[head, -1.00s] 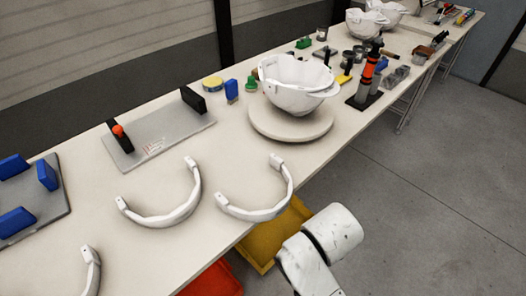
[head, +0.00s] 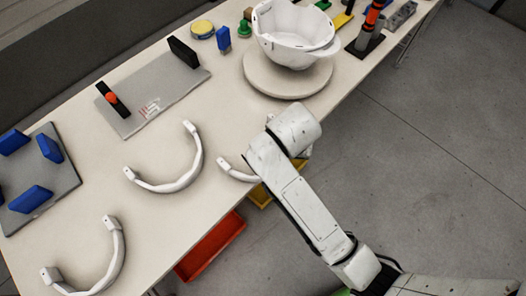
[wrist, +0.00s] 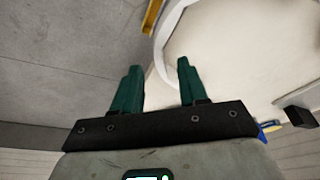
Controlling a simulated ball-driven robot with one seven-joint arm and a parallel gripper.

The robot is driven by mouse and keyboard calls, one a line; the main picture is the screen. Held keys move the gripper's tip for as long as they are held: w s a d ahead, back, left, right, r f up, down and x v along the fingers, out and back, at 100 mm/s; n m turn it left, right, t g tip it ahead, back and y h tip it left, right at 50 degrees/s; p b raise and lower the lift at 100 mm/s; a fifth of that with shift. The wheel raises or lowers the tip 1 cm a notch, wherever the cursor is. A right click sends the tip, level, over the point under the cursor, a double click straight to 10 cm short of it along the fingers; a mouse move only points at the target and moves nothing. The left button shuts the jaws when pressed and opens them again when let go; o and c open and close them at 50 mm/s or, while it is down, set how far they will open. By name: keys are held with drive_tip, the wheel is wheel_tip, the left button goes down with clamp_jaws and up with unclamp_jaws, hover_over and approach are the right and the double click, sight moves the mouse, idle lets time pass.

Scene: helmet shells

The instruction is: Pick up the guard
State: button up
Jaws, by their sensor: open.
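The guards are white C-shaped bands lying on the table. One guard (head: 170,184) lies in the open in front of the grey plate, and another guard (head: 112,268) lies at the lower left. A third guard (head: 238,173) near the table's front edge is mostly hidden behind my arm in the head view. In the wrist view a white curved band (wrist: 164,48), seemingly this third guard, lies just beyond my fingertips. My gripper (wrist: 159,66) is open with green fingers apart and nothing between them. My arm hides it in the head view.
A white helmet shell (head: 295,38) sits on a round turntable (head: 260,75). A grey plate with black blocks (head: 152,102) and a grey plate with blue blocks (head: 62,178) lie at left. A red bin (head: 210,247) and a yellow bin (head: 260,197) are below the table's front edge.

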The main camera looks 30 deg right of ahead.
drive_tip(key=shift+s+p+x, duration=0.15)
drive_tip(key=shift+x, duration=1.2)
drive_tip(key=shift+s+p+x, duration=0.15)
drive_tip(key=shift+x, duration=1.15)
drive_tip(key=shift+f, duration=0.1)
drive_tip(key=shift+c, duration=0.2)
clamp_jaws()
